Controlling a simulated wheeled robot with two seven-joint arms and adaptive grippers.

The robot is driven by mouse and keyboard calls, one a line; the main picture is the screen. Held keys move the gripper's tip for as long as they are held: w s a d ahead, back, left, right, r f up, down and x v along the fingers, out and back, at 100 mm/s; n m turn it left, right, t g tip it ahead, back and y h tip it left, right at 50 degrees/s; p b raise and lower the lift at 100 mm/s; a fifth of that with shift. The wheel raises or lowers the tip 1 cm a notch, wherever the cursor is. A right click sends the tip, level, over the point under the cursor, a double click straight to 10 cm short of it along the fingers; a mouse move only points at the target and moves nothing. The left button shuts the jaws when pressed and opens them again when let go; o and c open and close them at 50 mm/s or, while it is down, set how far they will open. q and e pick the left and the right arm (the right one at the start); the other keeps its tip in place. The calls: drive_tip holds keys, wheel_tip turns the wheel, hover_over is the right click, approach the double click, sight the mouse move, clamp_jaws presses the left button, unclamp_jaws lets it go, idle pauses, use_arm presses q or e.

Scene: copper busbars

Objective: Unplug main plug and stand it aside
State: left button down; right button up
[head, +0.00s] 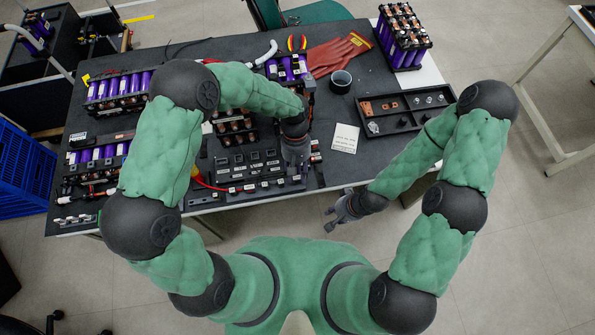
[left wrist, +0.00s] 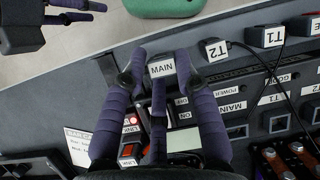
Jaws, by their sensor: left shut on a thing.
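The main plug (left wrist: 162,68), a dark block with a white MAIN label, is between the fingers of my left gripper (left wrist: 160,75) in the left wrist view. The gripper is shut on it. In the head view my left gripper (head: 297,165) is over the right end of the dark switch panel (head: 235,172), and its hand hides the plug. The panel's MAIN label (left wrist: 230,107) shows to the right of the plug in the wrist view. I cannot tell whether the plug touches the surface below. My right gripper (head: 338,213) is off the table's front edge, its fingers apart.
Plugs marked T2 (left wrist: 216,50) and T1 (left wrist: 265,37) stand near the panel's edge, with a black cable close by. A black parts tray (head: 405,108), a white card (head: 345,138), a dark cup (head: 340,82) and red gloves (head: 335,55) lie right of the panel.

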use_arm(q)
drive_tip(key=shift+f, duration=0.45)
idle(0.6)
drive_tip(key=c, duration=0.9)
unclamp_jaws()
drive_tip(key=shift+o, duration=0.2)
drive_tip(key=shift+r, duration=0.15)
wheel_tip(320, 180, up, 6)
drive_tip(key=p, duration=0.4)
drive_tip(key=shift+p, duration=0.4)
drive_tip(key=shift+s+f, duration=0.1)
drive_tip(key=shift+f, duration=0.1)
